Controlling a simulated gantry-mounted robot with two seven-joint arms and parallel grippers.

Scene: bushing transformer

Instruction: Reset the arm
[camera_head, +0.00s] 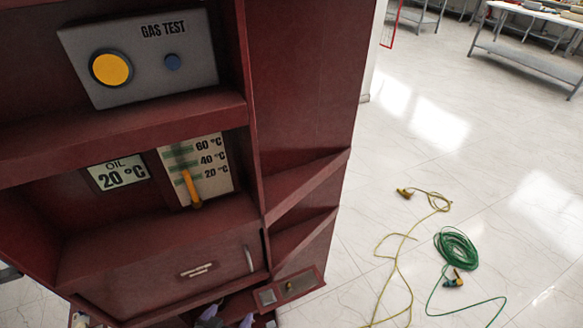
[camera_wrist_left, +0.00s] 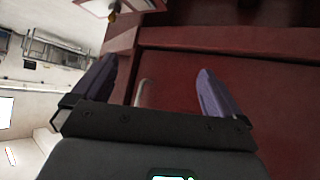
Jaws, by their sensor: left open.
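My left gripper (camera_head: 228,319) shows at the bottom edge of the head view, its two purple fingers apart, below the dark red cabinet's (camera_head: 300,100) lower panel. In the left wrist view, my left gripper (camera_wrist_left: 157,68) is open with nothing between its fingers. It faces the cabinet's red front (camera_wrist_left: 240,85), and a pale vertical handle (camera_wrist_left: 142,92) shows between the fingers. I cannot tell the exact gap to the cabinet. My right gripper is not in view.
The cabinet holds a grey GAS TEST panel (camera_head: 140,55), an OIL 20 °C label (camera_head: 119,173) and a temperature scale with an orange lever (camera_head: 191,188). A small red switch box (camera_head: 290,287) juts out low. Yellow cable (camera_head: 390,262) and green hose (camera_head: 456,248) lie on open floor.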

